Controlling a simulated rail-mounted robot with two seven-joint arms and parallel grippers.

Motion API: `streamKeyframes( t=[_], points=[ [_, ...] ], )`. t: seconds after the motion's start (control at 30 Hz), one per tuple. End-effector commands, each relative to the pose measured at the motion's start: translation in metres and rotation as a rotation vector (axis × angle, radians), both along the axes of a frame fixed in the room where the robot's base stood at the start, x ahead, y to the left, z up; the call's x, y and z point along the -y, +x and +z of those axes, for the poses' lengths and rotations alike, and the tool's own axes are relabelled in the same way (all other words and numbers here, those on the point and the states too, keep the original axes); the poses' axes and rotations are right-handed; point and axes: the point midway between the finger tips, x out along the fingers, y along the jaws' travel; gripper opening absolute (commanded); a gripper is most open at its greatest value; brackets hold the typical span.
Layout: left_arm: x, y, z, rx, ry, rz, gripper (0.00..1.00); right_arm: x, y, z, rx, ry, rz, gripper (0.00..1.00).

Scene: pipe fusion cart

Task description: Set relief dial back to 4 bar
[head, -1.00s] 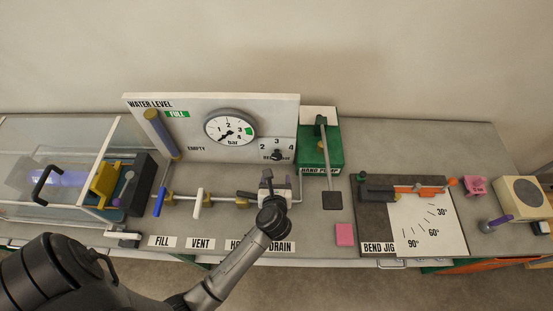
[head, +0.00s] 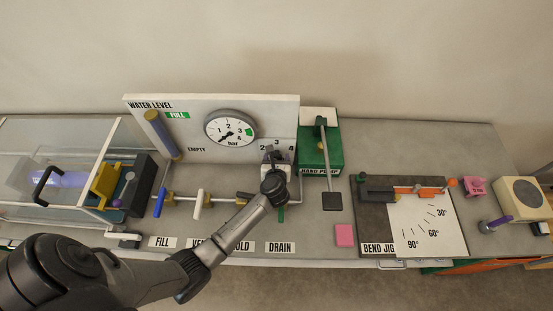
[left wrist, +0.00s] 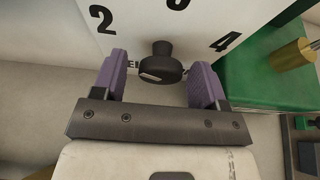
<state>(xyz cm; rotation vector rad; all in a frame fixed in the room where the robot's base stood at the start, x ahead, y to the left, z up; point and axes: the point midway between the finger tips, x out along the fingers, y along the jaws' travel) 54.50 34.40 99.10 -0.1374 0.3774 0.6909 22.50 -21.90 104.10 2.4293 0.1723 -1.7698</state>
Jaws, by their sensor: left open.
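The relief dial (left wrist: 161,62) is a dark round knob on a white panel, with 2, 3 and 4 printed around it. A pale mark shows on its lower left side in the left wrist view; I cannot tell which number it points at. My left gripper (left wrist: 158,78) has its two purple fingers open, one on each side of the knob, with visible gaps. In the head view my left gripper (head: 275,153) is in front of the dial plate (head: 290,144) and mostly hides the knob. My right gripper is not in view.
The pressure gauge (head: 230,128) is on the panel to the left. The green hand pump (head: 312,158) stands close on the right. Below are the valve handles, blue (head: 159,202), white (head: 198,203) and green (head: 281,214). A pink block (head: 345,235) lies at the front.

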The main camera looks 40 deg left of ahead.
Motion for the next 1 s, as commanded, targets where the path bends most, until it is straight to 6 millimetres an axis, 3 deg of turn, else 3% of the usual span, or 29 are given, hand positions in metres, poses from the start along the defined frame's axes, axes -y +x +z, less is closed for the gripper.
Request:
streamKeyframes(
  t=[0.2,0.7,1.0],
  points=[
    [0.0,0.0001,0.0002,0.0,0.0,0.0,0.66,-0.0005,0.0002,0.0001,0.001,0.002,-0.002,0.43],
    [0.0002,-0.0001,0.0002,0.0,0.0,0.0,0.18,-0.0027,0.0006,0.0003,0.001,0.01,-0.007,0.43],
    [0.0006,0.0003,0.002,-0.038,0.045,0.001,0.18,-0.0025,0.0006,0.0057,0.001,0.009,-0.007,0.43]
  ],
)
